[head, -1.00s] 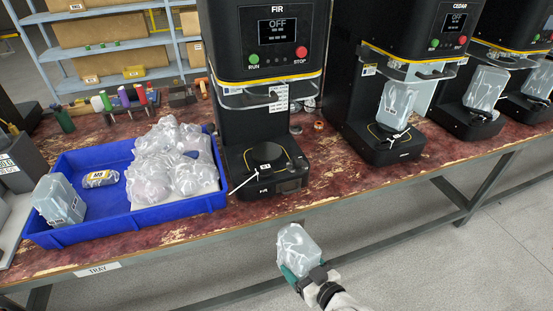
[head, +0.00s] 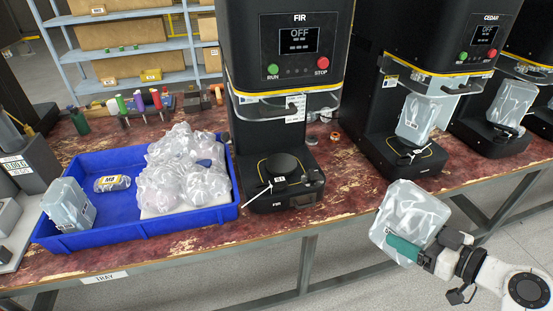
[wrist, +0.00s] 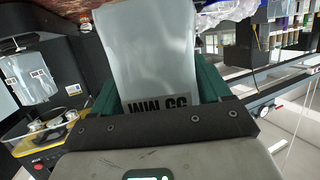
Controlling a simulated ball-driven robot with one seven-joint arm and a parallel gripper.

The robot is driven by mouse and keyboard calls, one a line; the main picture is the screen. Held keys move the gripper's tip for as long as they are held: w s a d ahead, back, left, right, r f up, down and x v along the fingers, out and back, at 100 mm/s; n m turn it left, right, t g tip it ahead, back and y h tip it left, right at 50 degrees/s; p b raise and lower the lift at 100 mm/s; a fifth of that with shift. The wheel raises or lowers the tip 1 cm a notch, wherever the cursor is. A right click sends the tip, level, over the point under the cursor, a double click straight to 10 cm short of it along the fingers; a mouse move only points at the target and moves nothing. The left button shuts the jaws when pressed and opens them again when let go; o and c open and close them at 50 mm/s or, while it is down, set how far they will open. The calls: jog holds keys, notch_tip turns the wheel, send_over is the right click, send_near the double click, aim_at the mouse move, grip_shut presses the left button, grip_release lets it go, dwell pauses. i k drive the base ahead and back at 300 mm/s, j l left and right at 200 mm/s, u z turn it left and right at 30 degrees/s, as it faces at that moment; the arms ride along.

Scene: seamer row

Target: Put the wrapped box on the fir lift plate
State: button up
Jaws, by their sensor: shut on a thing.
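My gripper (head: 408,250) is at the right front in the head view, out in front of the table edge. Its green fingers are shut on the wrapped box (head: 412,208), a grey box in clear film, held slightly tilted. In the wrist view the box (wrist: 150,55) sits between the green fingers, with dark print partly hidden at its lower end. The fir lift plate (head: 284,164) is a round black disc on the base of the machine marked FIR; nothing stands on it. A small tag with a white tie hangs at its front. The box is apart from it, to its right.
A blue tray (head: 150,233) left of FIR holds another wrapped box (head: 70,204), a small yellow-labelled packet (head: 112,183) and bagged clumps (head: 185,165). A clear guard (head: 290,103) spans FIR above the plate.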

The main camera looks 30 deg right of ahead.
aim_at(281, 161)
jog(key=i+j, duration=0.15)
jog(key=i, duration=0.7)
